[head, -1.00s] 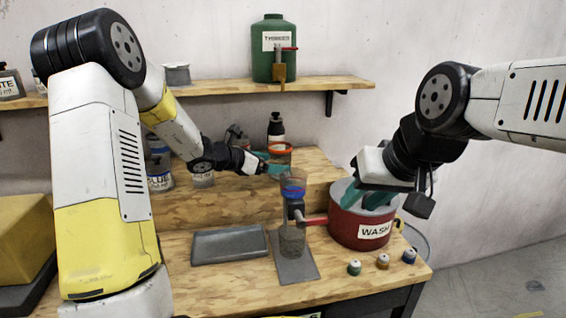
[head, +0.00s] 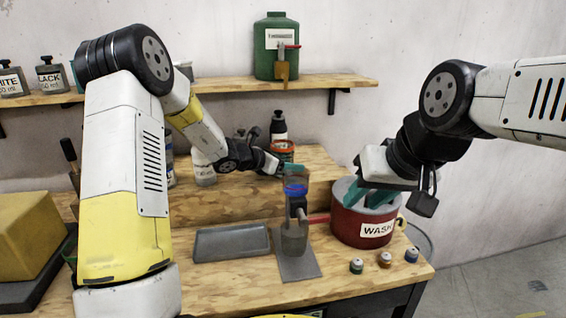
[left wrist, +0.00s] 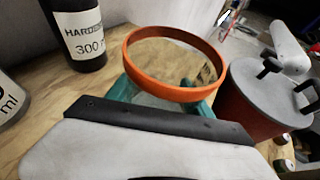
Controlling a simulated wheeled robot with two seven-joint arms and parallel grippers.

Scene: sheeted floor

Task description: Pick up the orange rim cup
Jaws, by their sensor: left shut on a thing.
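The teal fingers of the left gripper (left wrist: 165,96) are shut on the cup from both sides, under the rim. I cannot tell whether its base touches the wood. My right gripper (head: 370,196) hangs over the red wash pot (head: 350,228), its teal fingers apart and empty.
A black hardener bottle (left wrist: 80,35) is close behind the cup. A grey tray (head: 230,243) and several small paint pots (head: 384,260) lie in front.

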